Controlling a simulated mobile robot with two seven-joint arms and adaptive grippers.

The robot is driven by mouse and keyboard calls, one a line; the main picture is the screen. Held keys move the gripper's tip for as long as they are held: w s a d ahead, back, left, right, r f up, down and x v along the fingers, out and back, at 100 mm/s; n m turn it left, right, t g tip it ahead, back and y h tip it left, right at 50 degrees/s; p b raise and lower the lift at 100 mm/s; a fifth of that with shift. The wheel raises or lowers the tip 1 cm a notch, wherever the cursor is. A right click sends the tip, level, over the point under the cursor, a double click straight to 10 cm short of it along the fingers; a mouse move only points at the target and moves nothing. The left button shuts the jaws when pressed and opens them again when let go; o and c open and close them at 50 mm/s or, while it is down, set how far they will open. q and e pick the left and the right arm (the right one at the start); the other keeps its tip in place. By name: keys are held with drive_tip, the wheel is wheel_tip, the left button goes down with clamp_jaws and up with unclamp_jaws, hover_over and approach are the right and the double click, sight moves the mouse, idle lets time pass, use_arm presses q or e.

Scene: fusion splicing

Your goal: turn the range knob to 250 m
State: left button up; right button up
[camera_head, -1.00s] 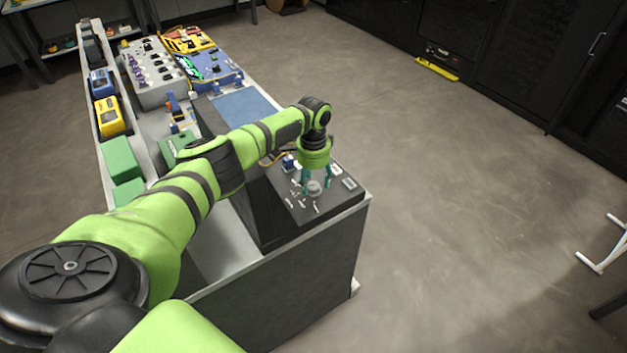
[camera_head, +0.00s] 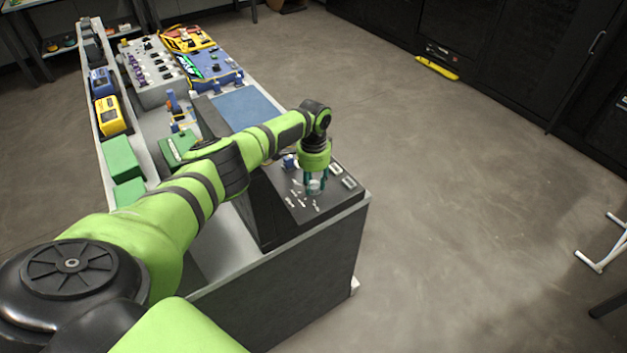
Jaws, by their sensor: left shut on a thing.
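The range knob (camera_head: 315,187) is a small grey round knob on the top of a black instrument panel (camera_head: 285,217) at the near end of the bench. My left gripper (camera_head: 315,184) points down over the panel, with its teal fingers shut on the knob from both sides. The fingers cover part of the knob. The knob's pointer and the 250 m mark are too small to read. My right gripper is not in view.
Small white markings and light parts lie around the knob on the panel. A blue mat (camera_head: 243,107), a grey box with knobs (camera_head: 155,75) and yellow and blue cases stand farther back. Green boxes (camera_head: 121,158) line the left side.

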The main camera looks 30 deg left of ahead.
use_arm(q)
drive_tip(key=n+p, duration=0.1)
drive_tip(key=n, duration=0.1)
drive_tip(key=shift+n, duration=0.4)
drive_tip(key=n+p, duration=0.1)
drive_tip(key=n, duration=0.3)
drive_tip(key=shift+n+p, duration=0.3)
drive_tip(key=shift+p, duration=0.05)
drive_tip(key=n+p, duration=0.1)
drive_tip(key=n, duration=0.3)
drive_tip(key=shift+n+p, duration=0.35)
drive_tip(key=shift+n, duration=1.65)
drive_tip(key=o, duration=1.1)
drive_tip(key=shift+o, duration=0.2)
